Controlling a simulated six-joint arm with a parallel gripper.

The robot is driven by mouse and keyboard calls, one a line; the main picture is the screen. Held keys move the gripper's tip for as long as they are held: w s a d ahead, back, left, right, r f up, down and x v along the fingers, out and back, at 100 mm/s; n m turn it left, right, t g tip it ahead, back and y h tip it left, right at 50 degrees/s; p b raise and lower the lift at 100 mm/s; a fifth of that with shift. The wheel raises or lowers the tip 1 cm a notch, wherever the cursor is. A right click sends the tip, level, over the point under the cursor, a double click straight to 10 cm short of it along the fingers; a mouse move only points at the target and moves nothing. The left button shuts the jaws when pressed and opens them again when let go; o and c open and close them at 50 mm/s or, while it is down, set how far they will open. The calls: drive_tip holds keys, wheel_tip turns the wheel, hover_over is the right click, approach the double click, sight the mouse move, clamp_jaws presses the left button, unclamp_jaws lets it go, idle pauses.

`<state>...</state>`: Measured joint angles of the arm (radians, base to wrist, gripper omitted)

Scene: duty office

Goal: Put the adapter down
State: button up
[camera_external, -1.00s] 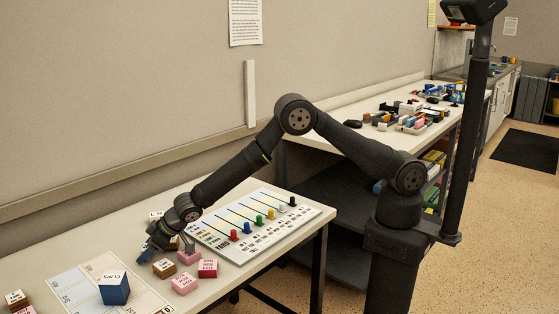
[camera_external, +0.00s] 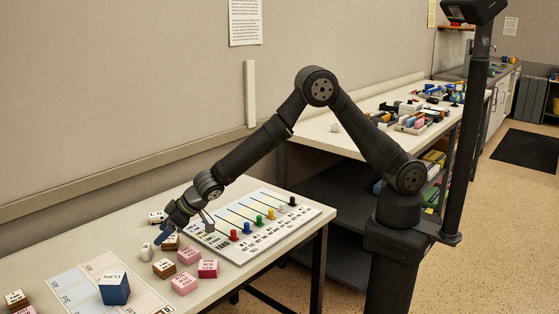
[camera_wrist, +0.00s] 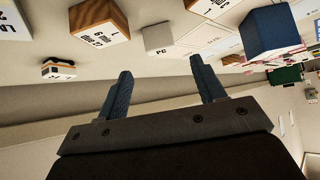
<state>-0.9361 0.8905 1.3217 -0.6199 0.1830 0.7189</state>
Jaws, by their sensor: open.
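A small pale block (camera_external: 146,252), which looks like the adapter, stands on the near table, left of my gripper (camera_external: 185,236). What seems to be the same pale block (camera_wrist: 158,39) shows in the wrist view, beyond and apart from the fingertips. My gripper (camera_wrist: 160,68) is open, with nothing between its two blue-grey fingers. It is above the table, near the left end of the labelled board.
A brown-sided block (camera_external: 164,268), pink blocks (camera_external: 208,268) and a blue clips box (camera_external: 114,288) stand close by. The board with coloured knobs (camera_external: 226,255) lies to the right. A printed mat (camera_external: 75,285) lies at front left.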

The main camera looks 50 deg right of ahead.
sight(148, 247)
drive_tip(key=shift+v, duration=1.4)
drive_tip(key=x, duration=1.2)
drive_tip(key=shift+f, duration=0.15)
